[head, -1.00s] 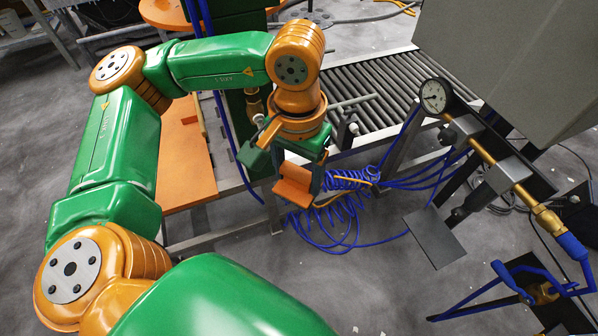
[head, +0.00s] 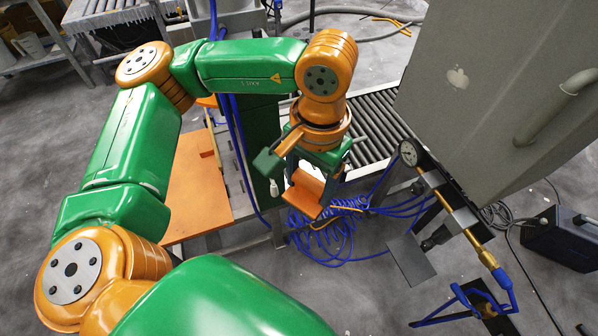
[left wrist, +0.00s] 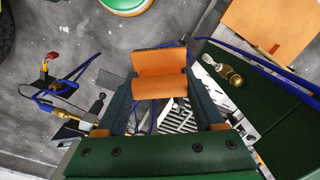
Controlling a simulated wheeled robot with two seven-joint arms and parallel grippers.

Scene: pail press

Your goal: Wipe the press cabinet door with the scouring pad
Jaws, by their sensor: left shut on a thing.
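My left gripper (head: 309,186) is shut on an orange block-like piece, which I take to be the scouring pad (head: 303,194). In the left wrist view the pad (left wrist: 160,75) sits between the ends of the two dark fingers. The grey press cabinet (head: 480,90) stands at the upper right, with a bar handle (head: 550,112) on its face. A small pale mark (head: 457,77) shows on the door face. The pad is left of and below the cabinet in the head view, apart from it. My right gripper is not in view.
A gauge (head: 408,152) and brass pipe (head: 452,212) run below the cabinet, with a dark plate (head: 411,260) beside them. Coiled blue hose (head: 335,235) hangs below my gripper. A roller conveyor (head: 375,125) lies behind. An orange panel (head: 197,190) is at left.

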